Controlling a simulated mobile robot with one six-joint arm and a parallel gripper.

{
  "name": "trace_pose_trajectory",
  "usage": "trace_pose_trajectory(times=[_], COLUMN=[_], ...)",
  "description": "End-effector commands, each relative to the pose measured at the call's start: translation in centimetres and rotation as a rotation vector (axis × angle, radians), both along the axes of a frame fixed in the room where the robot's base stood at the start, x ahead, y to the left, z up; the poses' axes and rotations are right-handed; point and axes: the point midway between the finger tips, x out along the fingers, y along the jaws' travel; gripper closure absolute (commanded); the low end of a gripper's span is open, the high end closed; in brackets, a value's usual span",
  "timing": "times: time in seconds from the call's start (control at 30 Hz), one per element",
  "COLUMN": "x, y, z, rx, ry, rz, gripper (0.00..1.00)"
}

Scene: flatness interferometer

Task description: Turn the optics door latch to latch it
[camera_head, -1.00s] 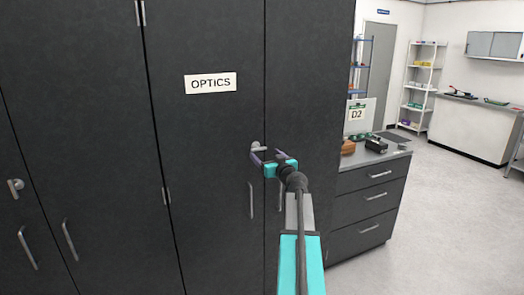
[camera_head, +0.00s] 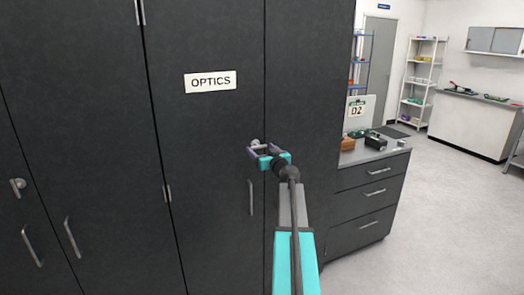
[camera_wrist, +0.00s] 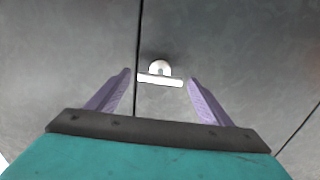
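The optics door latch (camera_head: 255,142) is a small silver turn handle on the dark cabinet, beside the seam between two doors. In the wrist view the latch (camera_wrist: 160,80) shows a round hub with a bar lying about level across it. My gripper (camera_head: 263,149) is at the latch, partly covering it in the head view. Its purple fingers are open, one on each side of the bar in the wrist view. Gaps show between the bar and both fingers there. How far the fingertips are from the door is hard to tell.
The OPTICS sign (camera_head: 210,82) is on the door at the upper left of the latch. A vertical door handle (camera_head: 250,197) sits below it. A drawer counter (camera_head: 362,200) with small items stands to the right. Open floor (camera_head: 440,220) lies beyond.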

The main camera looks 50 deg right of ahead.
Motion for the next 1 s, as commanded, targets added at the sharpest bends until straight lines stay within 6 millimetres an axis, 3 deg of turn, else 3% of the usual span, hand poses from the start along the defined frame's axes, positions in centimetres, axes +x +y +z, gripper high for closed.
trace_pose_trajectory(times=[0.03,0.2,0.63,1.0], x=[0.0,-0.01,-0.02,-0.03], y=[0.01,0.0,-0.01,-0.04], z=[0.0,0.0,-0.15,-0.3], rx=[0.0,0.0,0.037,0.188], ry=[0.0,0.0,-0.015,-0.077], rz=[0.0,0.0,-0.001,-0.002], gripper=[0.36,0.64,0.64,0.64])
